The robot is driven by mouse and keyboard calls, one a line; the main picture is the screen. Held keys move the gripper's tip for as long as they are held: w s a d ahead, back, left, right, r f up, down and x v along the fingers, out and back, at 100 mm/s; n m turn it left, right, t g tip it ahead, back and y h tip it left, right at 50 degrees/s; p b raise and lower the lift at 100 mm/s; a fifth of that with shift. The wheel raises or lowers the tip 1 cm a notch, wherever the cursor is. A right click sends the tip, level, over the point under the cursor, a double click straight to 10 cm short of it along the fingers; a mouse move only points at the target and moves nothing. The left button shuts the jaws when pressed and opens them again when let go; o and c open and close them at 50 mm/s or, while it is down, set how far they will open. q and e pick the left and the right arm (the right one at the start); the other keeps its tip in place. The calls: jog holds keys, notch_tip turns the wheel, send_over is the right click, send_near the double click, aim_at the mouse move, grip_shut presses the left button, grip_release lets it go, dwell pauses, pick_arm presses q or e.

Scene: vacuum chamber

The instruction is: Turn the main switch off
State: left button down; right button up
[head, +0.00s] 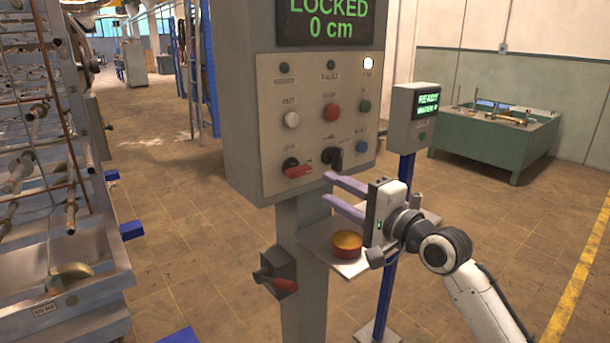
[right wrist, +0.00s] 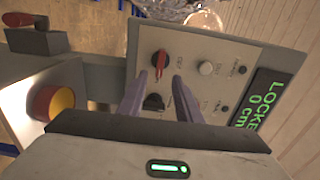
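A red-handled rotary switch (head: 277,284) sits on the grey post below the control box; it also shows at the upper left of the right wrist view (right wrist: 22,19). The control panel (head: 318,120) carries a red-handled knob (head: 297,168) and a black knob (head: 334,156). I cannot read which one is the main switch. My right gripper (head: 327,187) is open and empty, its purple fingers pointing at the panel's lower part. In the right wrist view, the red knob (right wrist: 160,64) and black knob (right wrist: 153,102) appear between the fingers. My left gripper is out of view.
The display (head: 328,20) reads LOCKED 0 cm. A shelf (head: 340,262) with a red and yellow round button (head: 346,244) lies below my right gripper. A second console (head: 412,118) stands behind on a blue post. Metal racks (head: 50,150) fill the left.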

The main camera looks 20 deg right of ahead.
aim_at(303, 173)
jog(key=x, duration=1)
grip_shut()
